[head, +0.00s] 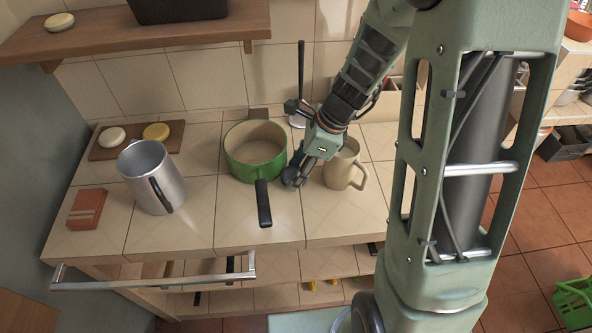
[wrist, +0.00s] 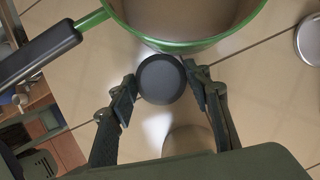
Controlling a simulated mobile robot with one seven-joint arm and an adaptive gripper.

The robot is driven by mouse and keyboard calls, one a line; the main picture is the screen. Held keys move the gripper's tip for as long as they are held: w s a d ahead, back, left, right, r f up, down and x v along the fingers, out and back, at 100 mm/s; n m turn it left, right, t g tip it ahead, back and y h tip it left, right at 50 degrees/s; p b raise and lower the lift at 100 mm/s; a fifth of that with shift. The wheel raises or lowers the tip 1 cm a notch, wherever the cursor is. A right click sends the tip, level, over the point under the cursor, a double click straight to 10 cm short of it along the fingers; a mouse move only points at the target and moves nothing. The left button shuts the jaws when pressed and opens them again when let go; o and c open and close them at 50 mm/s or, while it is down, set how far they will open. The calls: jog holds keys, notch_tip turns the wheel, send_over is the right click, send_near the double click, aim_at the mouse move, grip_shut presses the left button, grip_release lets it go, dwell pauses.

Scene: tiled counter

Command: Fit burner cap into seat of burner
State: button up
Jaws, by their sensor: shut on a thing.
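My gripper (head: 293,177) is low over the counter, between the green pot and the beige mug. In the wrist view, my gripper (wrist: 160,84) has its two fingers on either side of a dark round burner cap (wrist: 161,79), shut on it. The cap's flat, round face shows. Its height above the tiles is hard to tell. In the head view I cannot separate the cap from the dark fingers. I cannot make out a burner or its seat in either view.
The green pot (head: 235,165) stands close left of my gripper, its black handle (head: 264,205) pointing forward. The beige mug (head: 336,174) is close on the right. Front tiles are clear.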

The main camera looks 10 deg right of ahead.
jog(key=shift+f, duration=0.25)
jog(key=o, duration=1.2)
jog(key=shift+r, duration=0.1)
